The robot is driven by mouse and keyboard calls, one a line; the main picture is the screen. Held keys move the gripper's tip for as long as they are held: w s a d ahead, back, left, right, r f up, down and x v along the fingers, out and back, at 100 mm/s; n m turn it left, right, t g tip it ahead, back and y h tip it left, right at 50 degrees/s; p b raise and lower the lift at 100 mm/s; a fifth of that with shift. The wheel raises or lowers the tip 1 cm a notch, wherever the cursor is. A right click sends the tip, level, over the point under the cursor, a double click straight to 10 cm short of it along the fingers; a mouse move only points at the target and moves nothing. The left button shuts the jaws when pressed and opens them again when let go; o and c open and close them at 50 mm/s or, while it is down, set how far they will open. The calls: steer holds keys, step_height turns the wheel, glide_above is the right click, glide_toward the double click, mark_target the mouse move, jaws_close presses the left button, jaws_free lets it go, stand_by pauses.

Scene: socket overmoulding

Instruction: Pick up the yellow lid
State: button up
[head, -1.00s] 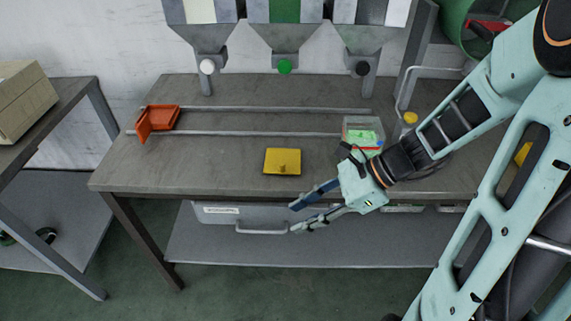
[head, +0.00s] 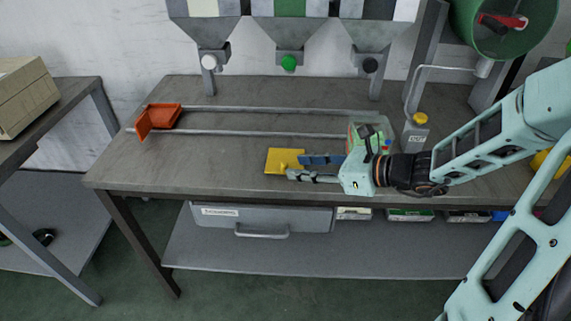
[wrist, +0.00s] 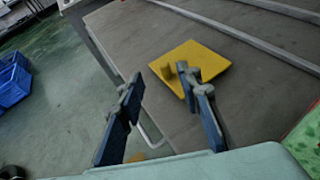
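My gripper (head: 297,167) points left at the lid's right side in the head view. In the wrist view my gripper (wrist: 160,80) is open and empty, its two blue-padded fingers wide apart. The right finger overlaps the lid in that view; I cannot tell whether it touches.
Two metal rails (head: 260,133) run along the bench behind the lid, with an orange part (head: 160,118) at their left end. Hoppers (head: 289,32) hang at the back.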

mark_target(287, 167)
steer(key=x, duration=0.2)
steer(key=b+x, duration=0.1)
steer(key=x, duration=0.1)
steer(key=shift+w+d+f, duration=0.15)
steer(key=shift+d+f, duration=0.05)
steer(key=shift+f, duration=0.1)
steer(key=shift+w+a, duration=0.2)
steer(key=shift+a, duration=0.1)
jaws_close()
